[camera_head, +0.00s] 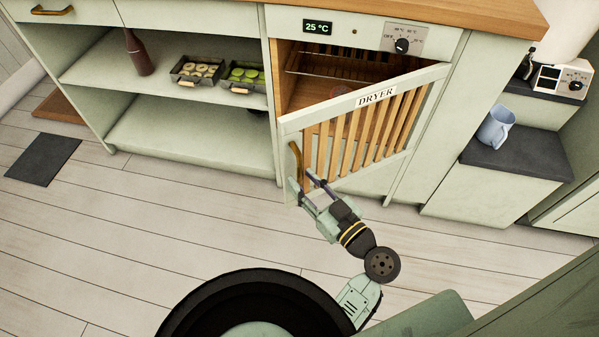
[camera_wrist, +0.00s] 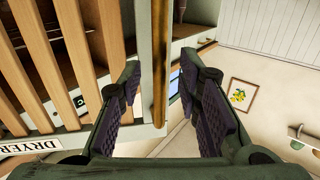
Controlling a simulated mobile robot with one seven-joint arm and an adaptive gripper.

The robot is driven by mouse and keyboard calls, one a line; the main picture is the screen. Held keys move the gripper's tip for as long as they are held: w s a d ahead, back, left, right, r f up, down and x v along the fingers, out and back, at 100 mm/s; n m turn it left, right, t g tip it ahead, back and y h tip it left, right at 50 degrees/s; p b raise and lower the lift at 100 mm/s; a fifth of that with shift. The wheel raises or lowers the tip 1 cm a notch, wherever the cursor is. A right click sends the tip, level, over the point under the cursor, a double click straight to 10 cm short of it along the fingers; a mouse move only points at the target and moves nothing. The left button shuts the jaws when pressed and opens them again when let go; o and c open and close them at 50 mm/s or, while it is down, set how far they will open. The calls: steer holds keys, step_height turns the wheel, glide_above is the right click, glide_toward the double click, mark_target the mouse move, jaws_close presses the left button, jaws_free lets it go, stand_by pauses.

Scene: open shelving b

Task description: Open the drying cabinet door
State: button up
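The drying cabinet (camera_head: 345,30) stands at centre right in the head view. Its slatted door (camera_head: 356,137), labelled DRYER, is swung partly open, and the wooden interior with a wire rack shows above it. A curved brown handle (camera_head: 294,160) is on the door's left edge. My gripper (camera_head: 302,179) is at that edge, just below the handle in the picture. In the wrist view, the fingers (camera_wrist: 161,80) are spread apart with the handle (camera_wrist: 160,65) showing between them. I see no clear grip; whether a finger touches the handle or door cannot be told.
Open shelves (camera_head: 190,130) on the left hold a dark bottle (camera_head: 138,52) and two food trays (camera_head: 197,69) (camera_head: 244,76). A blue mug (camera_head: 496,127) stands on a dark counter (camera_head: 515,155) at right. The plank floor before the shelves is clear except for a dark mat (camera_head: 42,159).

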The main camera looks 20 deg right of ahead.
steer(key=shift+x, duration=1.25)
steer(key=shift+c, duration=0.3)
jaws_close()
